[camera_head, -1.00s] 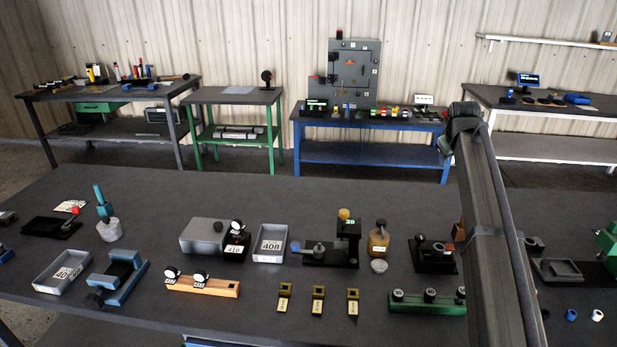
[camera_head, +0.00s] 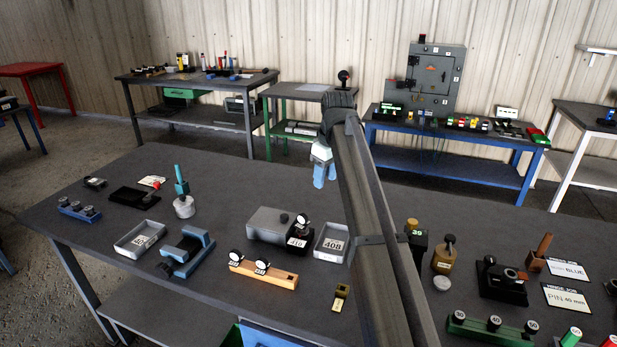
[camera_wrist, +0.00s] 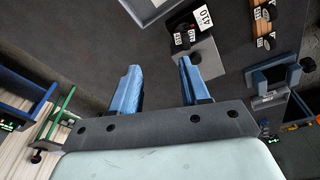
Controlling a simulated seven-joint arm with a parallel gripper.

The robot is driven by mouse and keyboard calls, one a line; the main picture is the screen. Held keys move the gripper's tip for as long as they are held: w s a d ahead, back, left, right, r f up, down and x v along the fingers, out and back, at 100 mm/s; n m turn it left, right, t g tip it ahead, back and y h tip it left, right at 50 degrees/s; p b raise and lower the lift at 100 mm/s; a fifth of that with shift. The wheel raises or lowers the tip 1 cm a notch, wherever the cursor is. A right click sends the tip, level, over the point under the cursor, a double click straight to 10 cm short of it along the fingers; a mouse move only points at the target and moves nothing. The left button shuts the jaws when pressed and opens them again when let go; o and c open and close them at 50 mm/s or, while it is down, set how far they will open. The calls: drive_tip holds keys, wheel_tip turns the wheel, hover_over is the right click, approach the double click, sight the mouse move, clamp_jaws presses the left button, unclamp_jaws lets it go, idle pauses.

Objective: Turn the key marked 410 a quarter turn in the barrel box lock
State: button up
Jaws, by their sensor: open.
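The barrel box lock is a grey box (camera_head: 268,224) with a black block at its right end. A white label (camera_head: 297,242) on the block reads 410; the label shows in the wrist view too (camera_wrist: 203,15). A key with a round white tag (camera_head: 302,219) stands at the black block; its tag is too small to read, and I cannot tell how deep it sits. My gripper (camera_head: 324,174) is open and empty, above and behind the box in the head view. In the wrist view, the grey box (camera_wrist: 207,62) shows beyond the right finger of my gripper (camera_wrist: 160,82).
A wooden rack (camera_head: 265,275) in front of the box holds two more tagged keys. A tray marked 408 (camera_head: 331,243) stands just right of the lock. A blue fixture (camera_head: 190,250) and another tray (camera_head: 138,239) lie left. My arm hides part of the table.

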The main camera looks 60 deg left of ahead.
hover_over(303, 214)
drive_tip(key=w+d, duration=0.2)
drive_tip(key=s, duration=0.1)
drive_tip(key=shift+n, duration=0.4)
drive_tip(key=f, duration=0.4)
drive_tip(key=a+f, duration=0.1)
drive_tip(key=f, duration=0.4)
drive_tip(key=s+a+f, duration=0.1)
drive_tip(key=f, duration=0.3)
drive_tip(key=shift+f, duration=0.3)
drive_tip(key=shift+c, duration=0.3)
clamp_jaws()
